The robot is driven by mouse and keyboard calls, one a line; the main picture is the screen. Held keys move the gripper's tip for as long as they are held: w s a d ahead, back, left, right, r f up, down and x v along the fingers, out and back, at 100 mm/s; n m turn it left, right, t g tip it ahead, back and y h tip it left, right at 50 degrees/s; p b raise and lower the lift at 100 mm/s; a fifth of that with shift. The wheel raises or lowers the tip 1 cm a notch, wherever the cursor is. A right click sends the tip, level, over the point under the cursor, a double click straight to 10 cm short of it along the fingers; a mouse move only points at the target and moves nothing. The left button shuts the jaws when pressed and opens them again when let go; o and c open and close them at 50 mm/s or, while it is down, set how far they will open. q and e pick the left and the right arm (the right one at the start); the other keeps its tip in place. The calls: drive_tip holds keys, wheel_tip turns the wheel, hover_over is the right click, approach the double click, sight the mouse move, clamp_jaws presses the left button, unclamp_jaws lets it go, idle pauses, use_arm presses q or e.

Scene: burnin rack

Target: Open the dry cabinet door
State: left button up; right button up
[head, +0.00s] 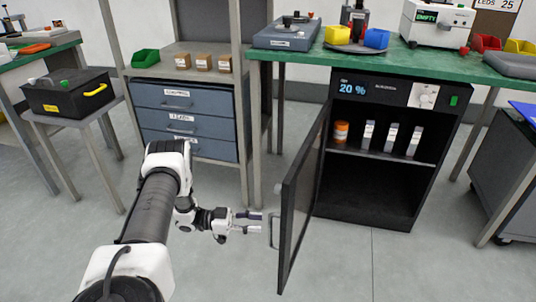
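The dry cabinet (438,172) is a black box under the green-topped bench, with a display reading 20 %. Its dark door (301,197) stands wide open, swung out toward me on its left side. The door's handle (274,231) is on the door's near outer edge. My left gripper (262,222) is just left of the handle, its fingers pointing right at it and parted. I cannot tell whether a finger touches the handle. Inside the cabinet, an orange-lidded jar (341,132) and several white packs (391,137) stand on a shelf. My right gripper is not in view.
A blue drawer unit (186,120) stands behind my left arm. The green bench (345,57) above the cabinet holds instruments and bins. A black toolbox (70,95) sits on a stool at left. A grey cart (510,175) stands at right. Floor before the cabinet is clear.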

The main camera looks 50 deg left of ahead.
use_arm(q)
drive_tip(key=v, duration=0.6)
drive_tip(key=shift+s+a, duration=0.25)
drive_tip(key=shift+s, duration=0.05)
